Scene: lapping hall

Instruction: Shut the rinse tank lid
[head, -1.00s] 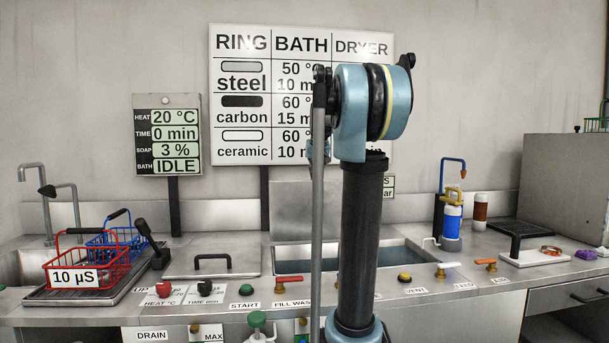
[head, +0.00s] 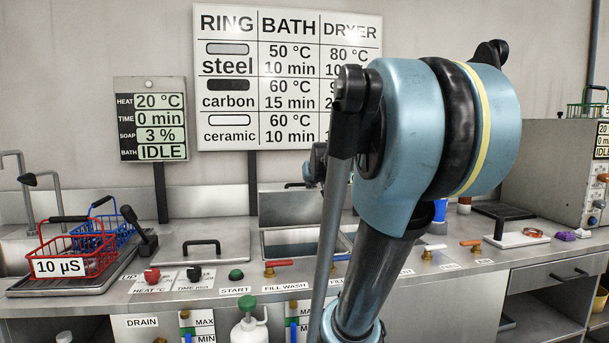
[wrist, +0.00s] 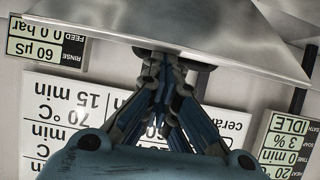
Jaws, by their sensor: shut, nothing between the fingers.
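The rinse tank lid (head: 285,207) is a grey metal plate standing raised behind the open tank (head: 275,243) in the head view. In the wrist view the lid (wrist: 215,28) is a broad plate across the top, seen upside down. A dark handle (wrist: 195,66) shows at its edge. My gripper (wrist: 160,60) is shut, with its fingertips close to the lid edge and handle; I cannot tell whether they touch. In the head view my arm hides the fingertips and the right part of the tank.
A flat closed lid with a black handle (head: 202,246) lies left of the tank. Red (head: 65,248) and blue (head: 98,232) baskets stand further left. Valves and knobs line the front edge, including a red valve (head: 278,264).

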